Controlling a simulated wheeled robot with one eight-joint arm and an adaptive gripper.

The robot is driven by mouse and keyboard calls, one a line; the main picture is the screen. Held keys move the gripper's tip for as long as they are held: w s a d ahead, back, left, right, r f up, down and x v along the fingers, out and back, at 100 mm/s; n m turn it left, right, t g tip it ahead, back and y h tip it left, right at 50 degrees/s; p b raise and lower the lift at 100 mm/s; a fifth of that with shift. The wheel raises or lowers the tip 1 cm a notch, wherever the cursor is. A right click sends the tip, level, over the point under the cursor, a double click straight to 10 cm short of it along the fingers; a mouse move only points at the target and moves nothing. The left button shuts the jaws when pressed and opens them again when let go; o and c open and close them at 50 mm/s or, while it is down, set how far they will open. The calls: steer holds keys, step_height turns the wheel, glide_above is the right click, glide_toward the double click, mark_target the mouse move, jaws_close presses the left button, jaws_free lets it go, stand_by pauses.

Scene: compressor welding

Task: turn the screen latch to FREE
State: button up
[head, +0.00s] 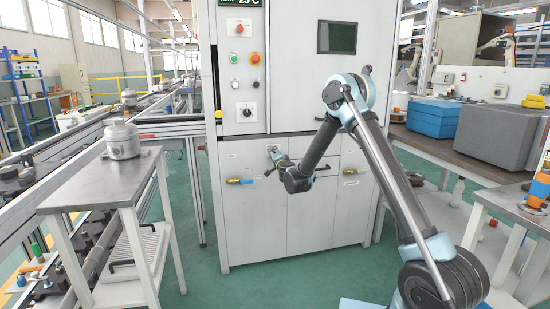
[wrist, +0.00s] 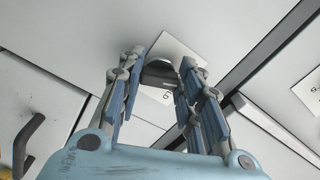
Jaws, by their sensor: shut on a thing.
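The screen latch (wrist: 160,70) shows in the wrist view as a dark, rounded metal piece in front of a pale label plate (wrist: 182,52) on a white panel. The fingertips of my gripper (wrist: 158,82) are closed in on both sides of it. Only a few letters of the plate show, too little to read the latch's setting. In the head view my gripper (head: 274,160) is at the front of the grey cabinet (head: 240,210), at a small plate (head: 273,149) on its lower part. My gripper hides most of the latch there.
A dark bar handle (wrist: 28,140) stands out at the left in the wrist view. A steel-topped table (head: 100,185) stands to the left. Green floor before the cabinet is clear.

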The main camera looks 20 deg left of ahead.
steer(key=shift+f, duration=0.1)
stand_by(0.4)
steer(key=o, duration=1.1)
steer(key=shift+f, duration=0.1)
steer(key=shift+c, duration=0.2)
steer(key=v, duration=1.2)
